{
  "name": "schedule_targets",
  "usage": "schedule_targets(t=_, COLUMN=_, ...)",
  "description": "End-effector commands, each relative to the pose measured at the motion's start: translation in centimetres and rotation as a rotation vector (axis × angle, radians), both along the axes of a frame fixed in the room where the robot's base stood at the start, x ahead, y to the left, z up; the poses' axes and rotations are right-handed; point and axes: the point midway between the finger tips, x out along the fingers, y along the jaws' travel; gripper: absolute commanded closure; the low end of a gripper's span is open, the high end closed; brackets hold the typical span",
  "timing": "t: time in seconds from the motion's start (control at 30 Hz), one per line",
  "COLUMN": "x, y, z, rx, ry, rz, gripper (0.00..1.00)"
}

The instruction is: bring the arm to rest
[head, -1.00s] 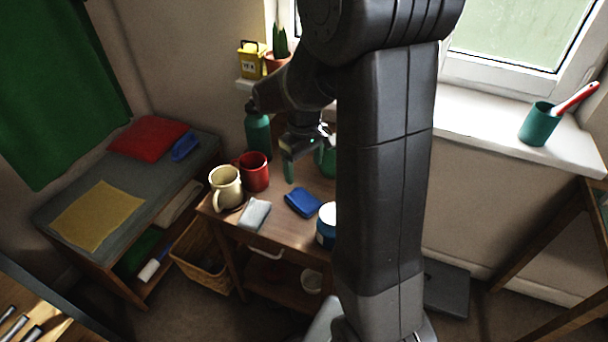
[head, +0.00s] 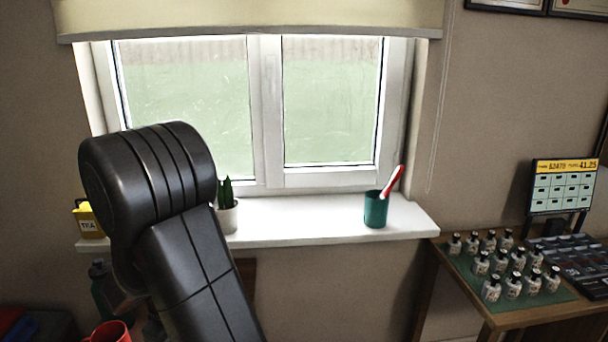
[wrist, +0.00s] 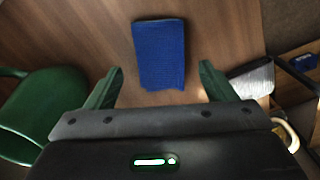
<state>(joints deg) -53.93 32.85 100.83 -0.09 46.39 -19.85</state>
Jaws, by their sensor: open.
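My gripper (wrist: 160,88) shows in the wrist view with its two green fingers spread wide apart and nothing between them. It is over a brown wooden table (wrist: 85,40). A folded blue cloth (wrist: 160,53) lies on the table just beyond the fingertips. In the head view my dark arm fills the lower left, and the gripper itself is out of sight there.
A windowsill (head: 300,222) carries a teal cup (head: 375,210) and a potted plant (head: 228,213). Several small bottles (head: 505,265) stand on the right table.

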Motion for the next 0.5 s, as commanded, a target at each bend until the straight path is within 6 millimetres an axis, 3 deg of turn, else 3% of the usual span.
schedule_targets(t=0.1, x=-0.1, y=-0.1, z=-2.7, rx=-0.004, ry=0.003, rz=0.000, gripper=0.23)
schedule_targets(t=0.2, x=0.0, y=-0.1, z=-3.9, rx=-0.001, ry=0.000, rz=0.000, gripper=0.23)
schedule_targets(t=0.3, x=0.1, y=0.1, z=-1.6, rx=0.004, ry=-0.003, rz=0.000, gripper=0.23)
schedule_targets(t=0.5, x=0.0, y=0.0, z=-0.1, rx=0.002, ry=-0.002, rz=0.000, gripper=0.23)
